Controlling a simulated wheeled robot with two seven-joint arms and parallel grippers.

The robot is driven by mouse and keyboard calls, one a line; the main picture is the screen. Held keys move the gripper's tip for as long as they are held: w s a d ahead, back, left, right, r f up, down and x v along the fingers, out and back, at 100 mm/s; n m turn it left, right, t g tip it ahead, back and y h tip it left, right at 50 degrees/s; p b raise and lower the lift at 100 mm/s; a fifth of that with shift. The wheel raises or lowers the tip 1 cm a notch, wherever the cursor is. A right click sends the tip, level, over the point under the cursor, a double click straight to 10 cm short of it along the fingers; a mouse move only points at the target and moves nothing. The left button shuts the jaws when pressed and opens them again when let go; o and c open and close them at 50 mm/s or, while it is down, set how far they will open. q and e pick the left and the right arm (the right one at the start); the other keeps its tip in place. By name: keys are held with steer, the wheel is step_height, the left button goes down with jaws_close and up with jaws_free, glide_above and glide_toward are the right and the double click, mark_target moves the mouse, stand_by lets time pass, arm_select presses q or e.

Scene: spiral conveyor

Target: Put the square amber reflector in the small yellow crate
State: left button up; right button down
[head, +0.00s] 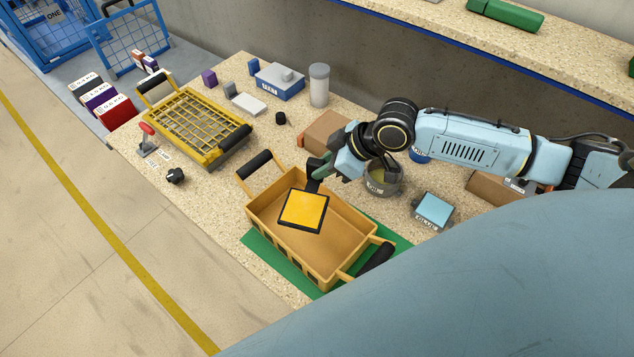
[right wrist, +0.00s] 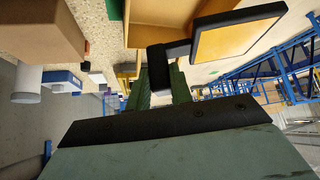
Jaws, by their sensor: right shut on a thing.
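The square amber reflector (head: 303,210) has a yellow-orange face in a black frame with a short black stem. The small yellow crate (head: 327,273) has two black-gripped handles and looks empty inside. My right gripper (head: 320,170) is shut on the reflector's stem. It holds the reflector over the crate's opening, face up, near the left half; how high it is above the floor cannot be told. In the right wrist view the reflector (right wrist: 235,38) juts out past the fingers (right wrist: 160,84), with a crate wall (right wrist: 165,12) behind it. My left gripper is not in view.
The crate stands on a green mat (head: 262,253) at the bench's front edge. A yellow wire-grid basket (head: 198,122) stands to the left. A cardboard box (head: 326,131), a grey tin (head: 383,184) and a blue box (head: 433,209) stand behind and right of the crate.

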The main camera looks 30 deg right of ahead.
steer(key=shift+f+b, duration=0.35)
steer(key=shift+f, duration=2.65)
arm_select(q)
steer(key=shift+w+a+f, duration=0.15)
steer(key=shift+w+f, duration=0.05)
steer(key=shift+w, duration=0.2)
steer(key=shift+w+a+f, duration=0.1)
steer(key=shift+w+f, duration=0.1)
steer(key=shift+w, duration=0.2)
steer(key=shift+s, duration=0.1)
arm_select(e)
steer(key=shift+f, duration=0.1)
steer(key=shift+f, duration=0.35)
steer(key=c, duration=1.3)
jaws_free()
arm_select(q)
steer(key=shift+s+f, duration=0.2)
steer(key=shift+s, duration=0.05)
arm_select(e)
steer(key=shift+o, duration=0.2)
